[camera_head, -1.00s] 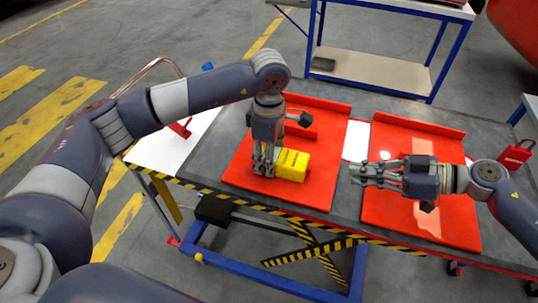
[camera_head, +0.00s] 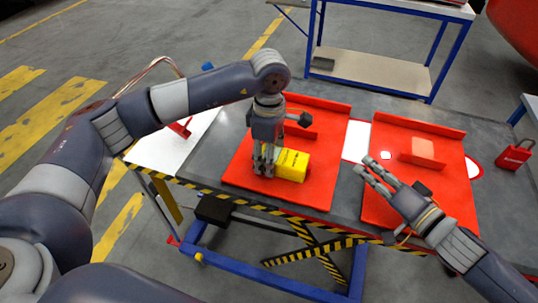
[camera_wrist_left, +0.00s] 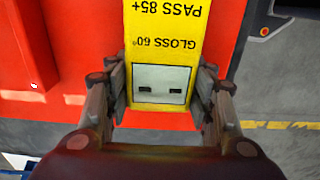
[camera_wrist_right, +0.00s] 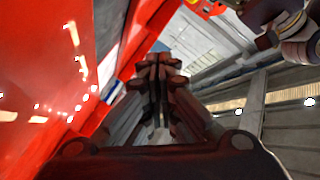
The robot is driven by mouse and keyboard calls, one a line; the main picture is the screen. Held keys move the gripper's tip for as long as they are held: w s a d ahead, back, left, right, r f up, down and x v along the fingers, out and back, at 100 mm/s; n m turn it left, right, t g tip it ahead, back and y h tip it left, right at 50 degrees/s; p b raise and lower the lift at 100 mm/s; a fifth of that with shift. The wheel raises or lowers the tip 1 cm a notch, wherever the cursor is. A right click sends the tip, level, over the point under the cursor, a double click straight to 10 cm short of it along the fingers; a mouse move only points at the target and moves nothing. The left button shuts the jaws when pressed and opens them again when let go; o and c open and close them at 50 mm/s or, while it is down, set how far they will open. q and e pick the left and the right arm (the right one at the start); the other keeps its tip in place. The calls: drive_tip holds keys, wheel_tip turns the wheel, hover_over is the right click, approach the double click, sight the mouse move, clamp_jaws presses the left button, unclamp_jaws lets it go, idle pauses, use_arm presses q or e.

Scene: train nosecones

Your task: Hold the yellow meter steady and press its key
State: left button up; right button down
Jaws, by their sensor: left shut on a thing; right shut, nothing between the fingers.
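The yellow meter (camera_head: 292,165) lies on the left red tray (camera_head: 240,168). My left gripper (camera_head: 264,172) points down and is shut on the meter's left end. In the left wrist view the meter (camera_wrist_left: 162,30) sits between the fingers (camera_wrist_left: 160,100), with "GLOSS 60°", "PASS 85+" and a grey panel with two dark marks facing the camera. No key can be made out for certain. My right gripper (camera_head: 372,170) is shut and empty, above the left edge of the right red tray, apart from the meter. Its closed fingers show in the right wrist view (camera_wrist_right: 158,72).
A white strip (camera_head: 356,140) lies between the trays. A red tag-like object (camera_head: 513,157) is at the far right. A blue-framed bench (camera_head: 375,72) stands behind.

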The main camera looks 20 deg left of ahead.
sight(329, 181)
use_arm(q)
drive_tip(key=shift+s+f, duration=0.15)
drive_tip(key=shift+f, duration=0.05)
use_arm(e)
drive_tip(key=f+m, duration=0.1)
drive_tip(key=s+f+m+h, duration=0.1)
drive_tip(key=shift+s+d+f, duration=0.1)
drive_tip(key=shift+d+f, duration=0.1)
drive_tip(key=shift+f, duration=0.1)
drive_tip(key=shift+s+a, duration=0.1)
drive_tip(key=shift+a, duration=4.2)
drive_tip(key=shift+a+h, duration=0.1)
drive_tip(key=shift+h, duration=0.2)
drive_tip(key=shift+a, duration=0.55)
drive_tip(key=shift+d, duration=0.65)
drive_tip(key=shift+d, duration=0.1)
